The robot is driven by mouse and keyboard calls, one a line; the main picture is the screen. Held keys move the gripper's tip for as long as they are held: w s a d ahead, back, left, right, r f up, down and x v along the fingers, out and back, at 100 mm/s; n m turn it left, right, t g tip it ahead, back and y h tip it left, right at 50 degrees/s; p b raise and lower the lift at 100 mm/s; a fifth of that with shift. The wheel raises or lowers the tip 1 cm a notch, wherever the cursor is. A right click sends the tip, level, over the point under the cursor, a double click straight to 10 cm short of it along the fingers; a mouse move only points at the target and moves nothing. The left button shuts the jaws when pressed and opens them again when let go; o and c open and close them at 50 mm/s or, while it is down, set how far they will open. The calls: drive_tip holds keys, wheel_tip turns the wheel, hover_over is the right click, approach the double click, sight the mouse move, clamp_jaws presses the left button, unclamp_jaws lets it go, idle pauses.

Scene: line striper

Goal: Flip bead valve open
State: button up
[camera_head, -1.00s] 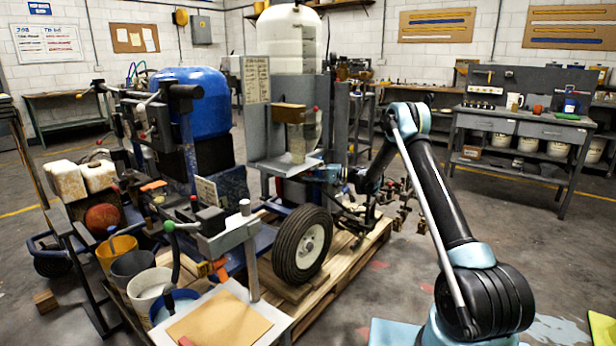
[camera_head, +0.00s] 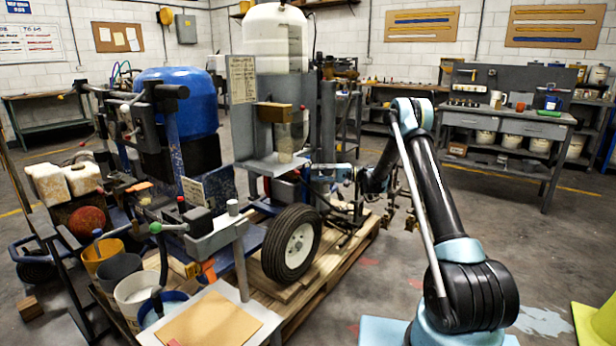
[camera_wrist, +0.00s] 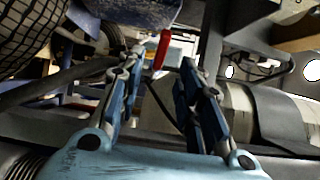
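In the wrist view, my gripper (camera_wrist: 162,60) is open, with its two blue-grey fingers spread apart. A slim red handle (camera_wrist: 162,50) shows between the fingertips; I cannot tell whether either finger touches it. It may be the bead valve lever, but nothing in view labels it. In the head view, my gripper (camera_head: 328,172) reaches left into the line striper beside the grey hopper bracket (camera_head: 270,166). Its fingers are small and partly lost among the machine parts there.
A black tyre (camera_head: 292,243) stands close below my gripper, on the wooden pallet (camera_head: 335,262). It also shows in the wrist view (camera_wrist: 28,35). A pale pipe (camera_wrist: 245,108) and dark bars crowd the gripper's right. Open floor (camera_head: 400,270) lies right of the pallet.

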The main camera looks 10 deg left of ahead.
drive_tip(key=shift+w+d, duration=0.15)
drive_tip(key=shift+d, duration=0.85)
